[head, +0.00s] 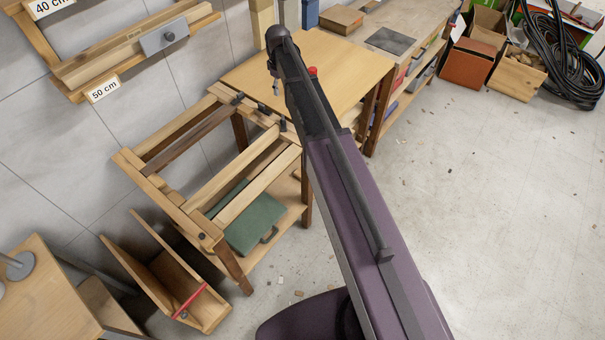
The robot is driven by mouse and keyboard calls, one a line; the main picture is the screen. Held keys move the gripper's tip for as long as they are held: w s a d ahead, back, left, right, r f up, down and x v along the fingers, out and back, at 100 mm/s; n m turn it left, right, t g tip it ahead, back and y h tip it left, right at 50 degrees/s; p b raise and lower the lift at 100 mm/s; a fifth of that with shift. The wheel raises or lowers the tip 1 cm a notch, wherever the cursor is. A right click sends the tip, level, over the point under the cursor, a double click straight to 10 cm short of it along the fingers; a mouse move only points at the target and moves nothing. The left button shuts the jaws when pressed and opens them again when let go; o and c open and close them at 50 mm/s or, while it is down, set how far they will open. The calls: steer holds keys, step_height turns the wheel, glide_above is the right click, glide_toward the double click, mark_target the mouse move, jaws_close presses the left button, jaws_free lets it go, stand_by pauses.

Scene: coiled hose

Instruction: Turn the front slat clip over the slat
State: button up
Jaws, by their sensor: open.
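A wooden frame (130,163) stands on legs left of my arm, with a dark brown slat (186,143) and pale slats, one of them the right-hand slat (258,187). Small dark clips stand along its far rail: a left clip (238,98) and a right clip (283,125) beside my arm. A round dark fitting (202,236) sits at the near end. I cannot tell which is the front slat clip or how each clip is turned. My gripper (276,88) hangs beyond the arm's far end, above the far rail and table; it is small, partly hidden and open, with nothing visible in it.
A wooden table (290,70) adjoins the frame's far end. A green case (250,220) lies on the shelf below. A wooden box (170,275) stands at lower left. A wall rack (125,62) hangs at upper left. The floor on the right is mostly clear.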

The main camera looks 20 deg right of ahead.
steer(key=s+f+m+b, duration=0.2)
steer(key=s+f+b, duration=0.1)
steer(key=s, duration=0.7)
steer(key=s+f+m+b, duration=0.2)
steer(key=s+f+b, duration=0.2)
steer(key=s, duration=0.5)
steer(key=s+f+m+b, duration=0.2)
steer(key=s+f+b, duration=0.2)
steer(key=s, duration=0.6)
steer(key=shift+s+a+f+m, duration=0.25)
steer(key=shift+s+f+m, duration=0.05)
steer(key=shift+f+m, duration=0.15)
steer(key=shift+o, duration=2.2)
steer(key=shift+w, duration=0.1)
steer(key=w+r+n+p, duration=0.3)
steer(key=w+r+n, duration=0.1)
steer(key=w, duration=0.6)
steer(key=w+r+n+p, duration=0.4)
steer(key=w+n, duration=0.2)
steer(key=w, duration=0.3)
steer(key=w+r+n+p, duration=0.4)
steer(key=w+n, duration=0.1)
steer(key=w, duration=0.5)
steer(key=shift+w+d+n, duration=0.2)
steer(key=shift+w+n, duration=0.1)
steer(key=shift+n, duration=0.05)
